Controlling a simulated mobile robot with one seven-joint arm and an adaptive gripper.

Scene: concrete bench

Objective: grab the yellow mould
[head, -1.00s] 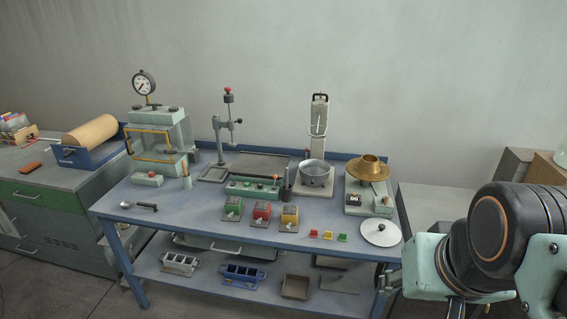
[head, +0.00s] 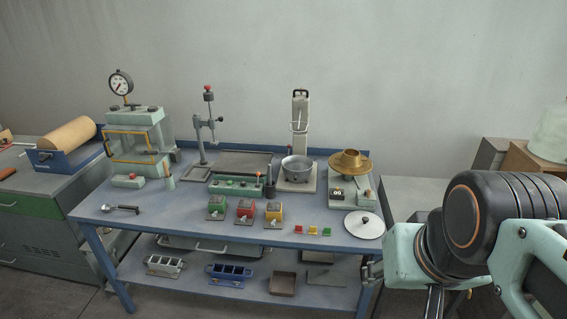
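Small red, yellow and green blocks (head: 312,230) and a round white lid (head: 365,224) lie right of the moulds. A green control box (head: 236,185) and metal pot (head: 299,168) stand behind. The lower shelf holds a blue mould (head: 235,273). Bench space before the moulds is clear.

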